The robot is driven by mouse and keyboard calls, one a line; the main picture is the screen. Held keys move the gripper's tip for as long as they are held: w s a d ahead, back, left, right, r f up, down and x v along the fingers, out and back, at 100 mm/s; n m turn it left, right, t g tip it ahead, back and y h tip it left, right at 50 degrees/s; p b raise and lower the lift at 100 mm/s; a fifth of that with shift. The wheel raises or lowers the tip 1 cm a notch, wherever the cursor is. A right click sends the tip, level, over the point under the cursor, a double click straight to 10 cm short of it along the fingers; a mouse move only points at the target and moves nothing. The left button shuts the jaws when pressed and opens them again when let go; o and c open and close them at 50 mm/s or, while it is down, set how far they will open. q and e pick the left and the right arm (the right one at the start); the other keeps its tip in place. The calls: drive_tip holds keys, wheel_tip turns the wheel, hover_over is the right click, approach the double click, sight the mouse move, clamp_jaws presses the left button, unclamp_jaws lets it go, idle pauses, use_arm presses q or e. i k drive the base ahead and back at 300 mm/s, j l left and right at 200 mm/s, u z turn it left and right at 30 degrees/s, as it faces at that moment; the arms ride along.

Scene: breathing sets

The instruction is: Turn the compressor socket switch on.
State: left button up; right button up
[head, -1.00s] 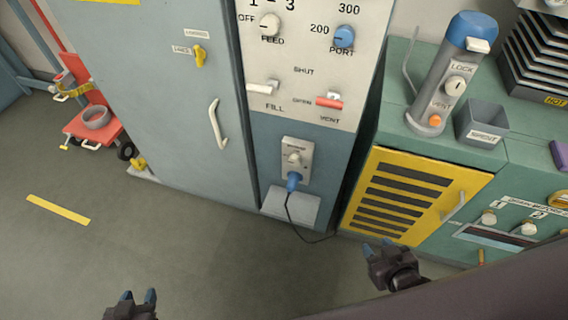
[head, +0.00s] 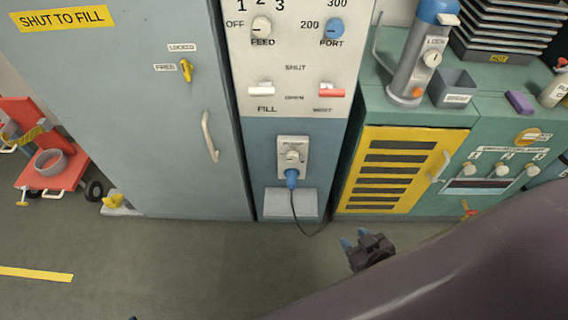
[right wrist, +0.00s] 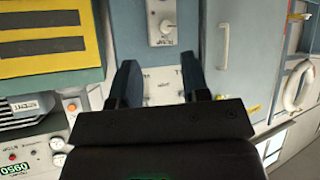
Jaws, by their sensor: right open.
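The compressor socket (head: 293,147) is a pale plate low on the blue-grey column, with a light round switch knob (head: 292,157). A blue plug (head: 291,177) sits at its lower end, with a black cable hanging down. In the right wrist view, the picture seems upside down, and the knob (right wrist: 165,27) shows at the top on its plate. My right gripper (head: 353,239) is open and empty, below and right of the socket and apart from it. Its fingers (right wrist: 158,80) also show in the right wrist view. Only a tiny tip of my left gripper (head: 132,318) shows at the bottom edge.
Above the socket is a white control panel (head: 295,70) with knobs and levers. A grey door (head: 140,120) with a handle stands left. A yellow louvred door (head: 385,165) on a green cabinet stands right. The floor (head: 190,265) in front is clear.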

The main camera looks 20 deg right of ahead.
sight(292, 156)
drive_tip(key=j+z, duration=0.35)
drive_tip(key=j, duration=1.15)
